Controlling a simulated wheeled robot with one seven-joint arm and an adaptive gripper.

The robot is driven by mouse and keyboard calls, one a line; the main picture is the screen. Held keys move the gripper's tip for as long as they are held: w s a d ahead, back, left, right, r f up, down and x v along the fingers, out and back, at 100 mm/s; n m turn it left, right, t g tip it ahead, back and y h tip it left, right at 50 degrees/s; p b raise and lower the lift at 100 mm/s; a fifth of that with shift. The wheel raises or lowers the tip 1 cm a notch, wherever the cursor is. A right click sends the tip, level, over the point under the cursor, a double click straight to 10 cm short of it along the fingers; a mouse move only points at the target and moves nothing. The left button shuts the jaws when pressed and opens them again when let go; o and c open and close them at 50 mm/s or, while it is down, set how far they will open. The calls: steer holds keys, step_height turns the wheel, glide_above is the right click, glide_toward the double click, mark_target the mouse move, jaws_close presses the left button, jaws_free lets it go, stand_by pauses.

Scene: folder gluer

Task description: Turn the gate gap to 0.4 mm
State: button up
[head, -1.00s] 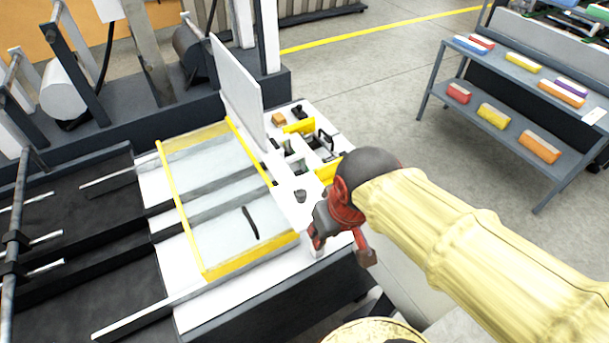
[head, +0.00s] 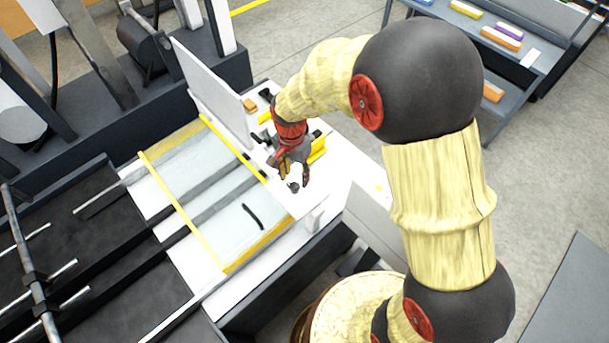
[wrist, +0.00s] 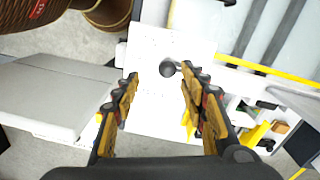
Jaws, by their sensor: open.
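A small dark round knob (head: 293,187) stands on the white panel (head: 335,190) at the machine's near right side; I take it for the gate gap knob. It also shows in the wrist view (wrist: 167,69), just beyond and between the fingertips, nearer the right finger. My gripper (head: 296,176) is open and points down at the knob, apart from it as far as I can tell. The wrist view shows both fingers of the gripper (wrist: 160,76) spread with nothing between them. Faint marks on the panel around the knob are too small to read.
A yellow-edged clear guard (head: 215,205) lies left of the knob. An upright white plate (head: 212,95) stands behind. Yellow and dark fittings (head: 318,150) sit close behind my gripper. A shelf rack (head: 490,60) with coloured boxes stands at the back right.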

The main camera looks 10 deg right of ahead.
mark_target(295, 185)
steer(key=shift+w+r+m, duration=0.3)
steer(key=shift+w+m, duration=0.35)
steer(key=shift+m, duration=0.05)
steer(key=shift+m+t, duration=0.3)
steer(key=shift+m, duration=0.4)
steer(key=shift+f, duration=0.15)
step_height(295, 185, down, 8)
steer(key=shift+r+p, duration=0.25)
steer(key=shift+p, duration=0.2)
steer(key=shift+c, duration=1.2)
jaws_close()
